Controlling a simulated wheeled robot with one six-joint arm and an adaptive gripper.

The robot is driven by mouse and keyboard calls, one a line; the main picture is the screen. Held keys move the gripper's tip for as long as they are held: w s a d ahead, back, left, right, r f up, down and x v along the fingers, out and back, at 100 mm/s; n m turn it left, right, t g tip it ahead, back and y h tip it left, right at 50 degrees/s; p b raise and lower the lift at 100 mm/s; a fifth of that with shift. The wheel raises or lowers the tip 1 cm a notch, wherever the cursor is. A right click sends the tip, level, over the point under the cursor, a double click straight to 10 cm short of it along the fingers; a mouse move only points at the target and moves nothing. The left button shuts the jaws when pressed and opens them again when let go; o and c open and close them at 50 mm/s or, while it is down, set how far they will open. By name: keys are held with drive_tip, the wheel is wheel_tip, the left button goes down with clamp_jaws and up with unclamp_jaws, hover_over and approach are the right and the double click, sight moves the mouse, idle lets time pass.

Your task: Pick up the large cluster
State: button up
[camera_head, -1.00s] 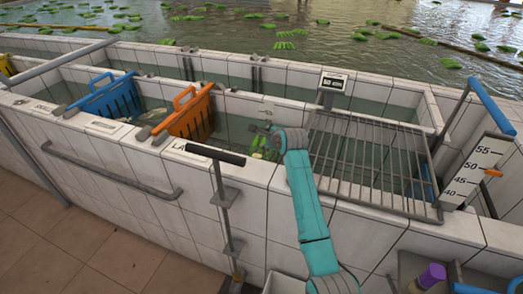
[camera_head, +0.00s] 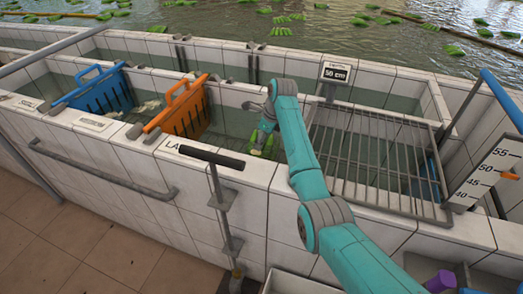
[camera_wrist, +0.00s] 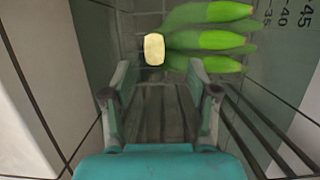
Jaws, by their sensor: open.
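A cluster of green bananas (camera_wrist: 210,38) with a pale cut crown (camera_wrist: 154,49) is in the upper right of the wrist view, just beyond my fingertips. In the head view, green fruit (camera_head: 262,142) shows low in the tiled tank, partly hidden by my arm. My gripper (camera_wrist: 158,85) is open, with its two fingers apart and nothing between them. The crown lies ahead of the gap between the fingers. The bananas extend to the right, past the right finger.
A metal rack (camera_head: 380,160) spans the tank on the right. Tiled walls stand close on both sides of my gripper.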

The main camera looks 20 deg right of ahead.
sight(256, 152)
drive_tip(key=shift+s+x, duration=0.15)
drive_tip(key=shift+x, duration=1.3)
drive_tip(key=shift+s+x, duration=0.15)
drive_tip(key=shift+x, duration=1.3)
drive_tip(key=shift+a, duration=0.15)
